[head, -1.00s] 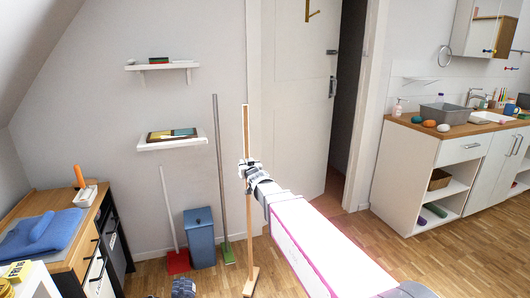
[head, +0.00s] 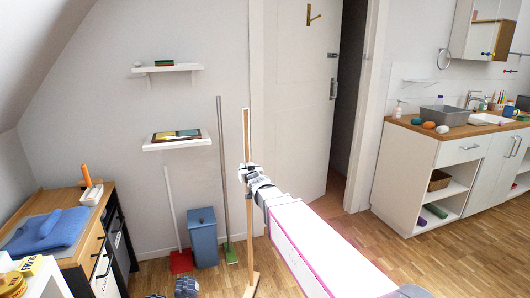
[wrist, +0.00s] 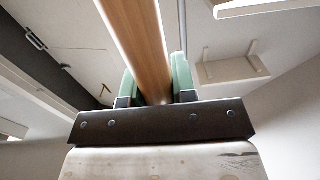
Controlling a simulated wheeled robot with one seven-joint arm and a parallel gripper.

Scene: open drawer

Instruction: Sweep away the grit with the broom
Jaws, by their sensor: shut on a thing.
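My gripper (head: 248,172) is shut on a long upright wooden pole (head: 246,130), gripping it well above the floor. The pole ends low down in a short wooden crosspiece (head: 251,286) at floor level; I take it for a broom, but no bristles can be made out. In the wrist view the wooden handle (wrist: 134,35) runs between the green pads of my gripper (wrist: 155,80). A grey-handled broom with a green head (head: 229,252) leans on the wall behind it. I cannot make out any grit; my arm hides part of the floor.
A blue bin (head: 203,238) and a red long-handled piece (head: 181,262) stand by the wall. Dark striped slippers (head: 186,286) lie on the floor. A wooden-topped desk (head: 105,197) is at left, a sink cabinet (head: 410,172) at right. Floor before the cabinet is clear.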

